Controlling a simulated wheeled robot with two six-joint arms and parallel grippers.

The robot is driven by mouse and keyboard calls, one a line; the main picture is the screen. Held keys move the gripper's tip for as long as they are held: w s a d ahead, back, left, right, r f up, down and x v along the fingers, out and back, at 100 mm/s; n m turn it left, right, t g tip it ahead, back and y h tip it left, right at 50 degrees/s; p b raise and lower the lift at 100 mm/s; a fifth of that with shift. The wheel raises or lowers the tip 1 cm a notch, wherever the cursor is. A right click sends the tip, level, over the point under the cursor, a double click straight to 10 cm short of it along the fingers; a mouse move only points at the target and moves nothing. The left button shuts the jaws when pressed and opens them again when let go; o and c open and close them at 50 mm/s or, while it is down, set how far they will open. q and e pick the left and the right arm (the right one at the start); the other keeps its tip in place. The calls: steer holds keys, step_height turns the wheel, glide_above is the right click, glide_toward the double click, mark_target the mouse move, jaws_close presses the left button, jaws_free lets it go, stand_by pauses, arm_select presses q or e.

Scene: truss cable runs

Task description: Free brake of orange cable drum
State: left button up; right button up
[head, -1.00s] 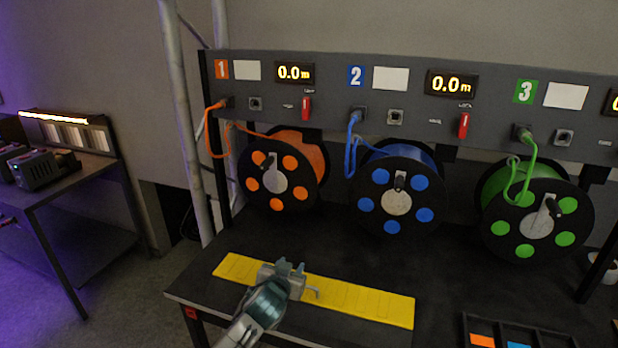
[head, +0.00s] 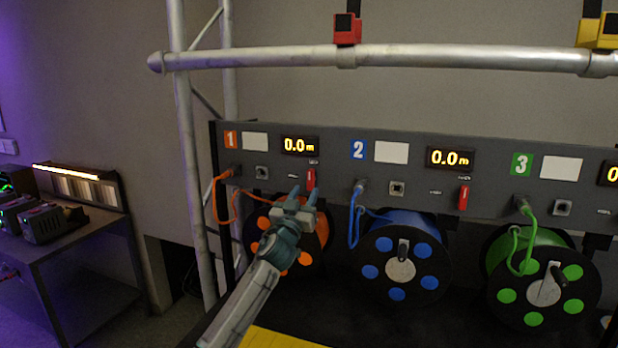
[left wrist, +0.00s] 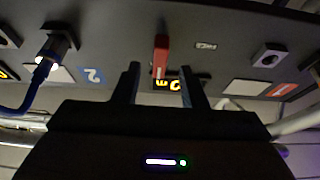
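The orange cable drum (head: 263,222) hangs under panel section 1, partly hidden behind my left gripper. The red brake lever (head: 310,178) of section 1 points down from the panel, just below the 0.0 m display. My left gripper (head: 303,193) is raised in front of the drum, with its fingertips close below the lever. In the left wrist view, the two fingers (left wrist: 161,78) are spread apart and empty, and the red lever (left wrist: 162,55) shows in line with the gap between them. I cannot tell whether they touch it. My right gripper is not in view.
The blue drum (head: 400,268) and green drum (head: 541,290) hang to the right, each with its cable plugged into the panel (head: 420,185). A truss bar (head: 440,60) crosses above. A yellow strip (head: 275,340) lies on the bench below.

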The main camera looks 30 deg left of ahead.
mark_target(309, 184)
arm_select(q)
steer(key=shift+p+x, duration=0.7)
steer(key=shift+x, duration=1.5)
steer(key=shift+f, duration=0.1)
jaws_close()
